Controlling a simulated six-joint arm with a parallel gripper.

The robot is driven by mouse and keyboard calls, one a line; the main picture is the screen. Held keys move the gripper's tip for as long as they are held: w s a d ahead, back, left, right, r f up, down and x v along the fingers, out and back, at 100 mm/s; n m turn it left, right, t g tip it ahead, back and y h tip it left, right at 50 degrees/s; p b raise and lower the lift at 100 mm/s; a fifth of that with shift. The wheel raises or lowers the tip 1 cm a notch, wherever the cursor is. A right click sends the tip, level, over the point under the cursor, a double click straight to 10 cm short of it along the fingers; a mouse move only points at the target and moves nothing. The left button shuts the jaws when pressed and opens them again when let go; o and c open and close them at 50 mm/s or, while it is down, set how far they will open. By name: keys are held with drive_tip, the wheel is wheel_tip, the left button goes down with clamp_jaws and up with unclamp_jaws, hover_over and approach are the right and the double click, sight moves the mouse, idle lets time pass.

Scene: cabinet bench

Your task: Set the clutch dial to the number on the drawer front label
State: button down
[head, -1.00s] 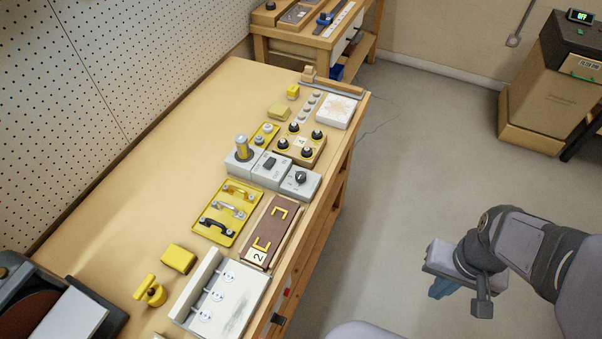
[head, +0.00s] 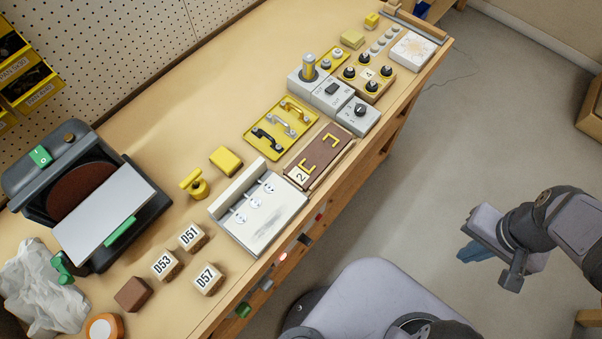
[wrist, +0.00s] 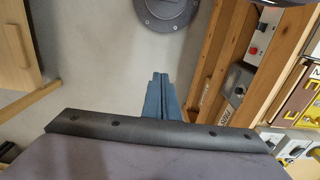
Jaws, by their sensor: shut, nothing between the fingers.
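A grey box with a black pointer knob (head: 360,110) sits near the bench's front edge in the head view. It may be the clutch dial, but its numbers are too small to read. My gripper (head: 472,253) is shut and empty, over the floor to the right of the bench, well away from both. Its blue fingers (wrist: 158,82) also show together in the wrist view.
The wooden bench (head: 190,110) carries a box of several knobs (head: 366,82), a yellow handle plate (head: 280,128), a sander (head: 85,190) and blocks marked D51 (head: 191,237), D53 (head: 164,265) and D57 (head: 208,277). Open floor (head: 440,140) lies right of it.

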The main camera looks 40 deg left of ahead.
drive_tip(key=c, duration=2.4)
unclamp_jaws()
drive_tip(key=shift+c, duration=0.2)
drive_tip(key=o, duration=0.5)
drive_tip(key=shift+w, duration=0.1)
drive_tip(key=o, duration=0.5)
drive_tip(key=shift+n+t, duration=0.4)
drive_tip(key=w+a, duration=0.1)
drive_tip(key=w, duration=0.1)
drive_tip(key=w+a, duration=0.2)
drive_tip(key=w, duration=0.1)
drive_tip(key=w+a, duration=0.2)
drive_tip(key=w, duration=0.1)
drive_tip(key=shift+a+r+b, duration=0.25)
drive_tip(key=shift+r+b, duration=0.1)
drive_tip(key=shift+r, duration=0.05)
drive_tip(key=n+t+b, duration=0.1)
drive_tip(key=t, duration=0.3)
approach(360, 108)
drive_tip(key=shift+y, duration=0.4)
drive_tip(key=shift+d+p+x, duration=0.15)
drive_tip(key=shift+p+x, duration=0.3)
drive_tip(key=shift+x, duration=1.65)
drive_tip(key=shift+d+p+x, duration=0.15)
drive_tip(key=shift+p+x, duration=0.3)
drive_tip(key=shift+x, duration=1.65)
drive_tip(key=shift+w, duration=0.1)
drive_tip(key=shift+c, duration=0.4)
drive_tip(key=c, duration=1)
